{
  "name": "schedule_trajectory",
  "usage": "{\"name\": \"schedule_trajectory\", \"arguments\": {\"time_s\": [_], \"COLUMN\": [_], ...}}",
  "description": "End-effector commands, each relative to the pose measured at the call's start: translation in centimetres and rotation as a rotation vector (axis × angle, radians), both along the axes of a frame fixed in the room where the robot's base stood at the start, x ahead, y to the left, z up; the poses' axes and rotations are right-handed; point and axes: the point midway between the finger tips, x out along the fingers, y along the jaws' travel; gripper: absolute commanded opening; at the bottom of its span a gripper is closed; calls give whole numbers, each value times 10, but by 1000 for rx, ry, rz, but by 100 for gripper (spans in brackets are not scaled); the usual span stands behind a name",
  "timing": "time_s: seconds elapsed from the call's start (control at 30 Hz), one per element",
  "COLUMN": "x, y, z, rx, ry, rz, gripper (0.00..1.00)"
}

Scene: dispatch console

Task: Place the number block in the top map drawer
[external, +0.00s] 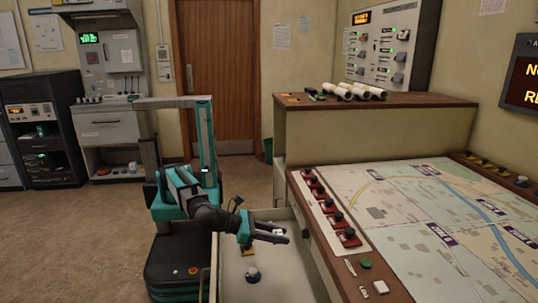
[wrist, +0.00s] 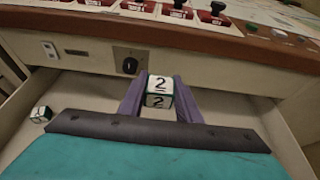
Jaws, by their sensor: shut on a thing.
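The number block (wrist: 160,91) is a small white cube with green edges and a black "2" on its visible faces. My gripper (wrist: 161,86) is shut on it, with one purple finger on each side. In the external view my gripper (external: 274,233) is over the open map drawer (external: 232,262), and the block is hard to make out there. The drawer (wrist: 75,90) is pulled out below the map console, and the block appears above its floor. My wrist hides part of the drawer in the wrist view.
A second small white and green block (wrist: 41,114) lies at the drawer's left. A blue-topped piece (external: 253,275) stands in the drawer. The console front (wrist: 90,52) with a black knob (wrist: 130,65) rises behind. Red switches (external: 330,207) line the console top.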

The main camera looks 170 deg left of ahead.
Motion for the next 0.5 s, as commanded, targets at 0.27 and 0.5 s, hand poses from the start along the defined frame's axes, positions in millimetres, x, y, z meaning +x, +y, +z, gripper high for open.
{"name": "schedule_trajectory", "arguments": {"time_s": [0.27, 0.5], "x": [0, 0], "y": [0, 0], "z": [-55, -74], "rx": [0, 0], "ry": [3, 1], "rz": [0, 0], "gripper": [9, 9]}}
